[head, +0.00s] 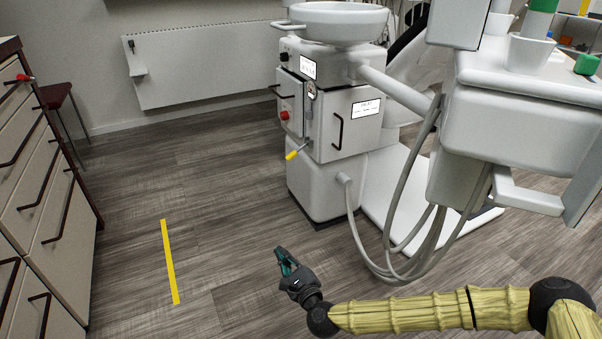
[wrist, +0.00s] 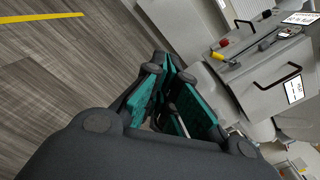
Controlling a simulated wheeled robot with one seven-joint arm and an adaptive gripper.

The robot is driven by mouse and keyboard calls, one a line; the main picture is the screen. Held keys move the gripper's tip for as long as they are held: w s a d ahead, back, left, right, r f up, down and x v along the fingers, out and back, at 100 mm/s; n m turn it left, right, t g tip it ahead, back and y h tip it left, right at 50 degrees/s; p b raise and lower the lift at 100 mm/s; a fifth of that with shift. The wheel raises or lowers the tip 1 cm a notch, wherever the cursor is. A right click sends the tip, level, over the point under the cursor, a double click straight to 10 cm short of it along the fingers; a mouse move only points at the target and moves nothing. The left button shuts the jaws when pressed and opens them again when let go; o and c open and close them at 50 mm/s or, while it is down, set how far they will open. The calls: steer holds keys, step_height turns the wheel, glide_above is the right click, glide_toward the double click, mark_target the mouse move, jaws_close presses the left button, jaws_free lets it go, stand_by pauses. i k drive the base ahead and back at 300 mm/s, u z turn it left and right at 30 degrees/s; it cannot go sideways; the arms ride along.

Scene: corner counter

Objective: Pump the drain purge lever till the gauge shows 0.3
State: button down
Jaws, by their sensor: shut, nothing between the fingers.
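The purge lever is a short rod with a yellow grip (head: 291,155), sticking out low on the front of the white dental unit (head: 322,188). The yellow grip (wrist: 218,57) also shows in the wrist view, beyond my fingers to the right. A small gauge-like dial (head: 311,91) sits on the unit's front above the lever; its reading is too small to tell. My gripper (head: 285,261) is shut and empty, over the floor in front of the unit. It is well apart from the lever. In the wrist view my gripper's teal fingers (wrist: 172,88) fill the middle.
A red knob (head: 285,115) and dark door handles stick out of the unit near the lever. Grey hoses (head: 405,255) hang at the right below a tray unit (head: 520,120). Drawers (head: 35,190) stand at the left. Floor with a yellow strip (head: 169,261) is clear between.

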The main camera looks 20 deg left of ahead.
mark_target(293, 153)
steer(key=u, duration=0.05)
steer(key=i, duration=1)
steer(key=z, duration=0.05)
